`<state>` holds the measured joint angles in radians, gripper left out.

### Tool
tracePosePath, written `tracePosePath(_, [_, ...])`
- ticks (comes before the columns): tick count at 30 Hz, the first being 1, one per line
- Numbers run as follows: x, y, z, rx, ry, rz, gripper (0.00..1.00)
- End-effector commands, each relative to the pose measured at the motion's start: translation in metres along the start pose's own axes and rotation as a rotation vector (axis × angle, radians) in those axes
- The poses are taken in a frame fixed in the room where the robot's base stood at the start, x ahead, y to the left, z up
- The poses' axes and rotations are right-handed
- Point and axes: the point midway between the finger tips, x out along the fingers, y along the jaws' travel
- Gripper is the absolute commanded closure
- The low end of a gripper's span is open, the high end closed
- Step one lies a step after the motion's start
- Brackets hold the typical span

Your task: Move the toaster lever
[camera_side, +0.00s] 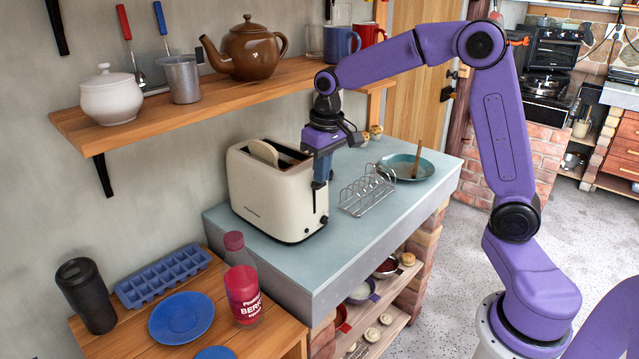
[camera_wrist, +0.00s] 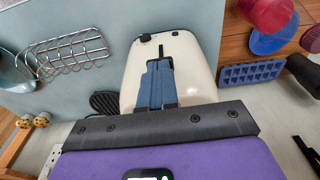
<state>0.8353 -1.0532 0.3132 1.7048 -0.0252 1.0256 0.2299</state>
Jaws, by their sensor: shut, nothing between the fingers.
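In the wrist view the toaster (camera_wrist: 200,62) lies under my fingers. A dark vertical slot (camera_wrist: 161,42) runs in its end face, just beyond the fingertips. A small dark knob (camera_side: 323,219) sits low on that end. I cannot make out the lever; my fingers may hide it. My gripper (camera_side: 318,184) is shut and empty, pointing down at the toaster's right end. Its blue fingers (camera_wrist: 158,68) are together; contact is unclear.
A wire toast rack (camera_side: 367,190) stands close right of the toaster, with a green plate (camera_side: 406,167) behind it. A wooden shelf (camera_side: 190,112) with a brown teapot (camera_side: 245,50) is above. The worktop's front strip (camera_side: 350,240) is clear.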

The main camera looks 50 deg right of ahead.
Motion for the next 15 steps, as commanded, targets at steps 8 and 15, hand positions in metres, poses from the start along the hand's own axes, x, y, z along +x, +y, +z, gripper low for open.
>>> tracePosePath(8, [0.001,0.0,0.0,0.0,0.0,0.0,1.0])
tracePosePath(15, [0.012,0.0,0.002,0.001,-0.003,0.001,1.0])
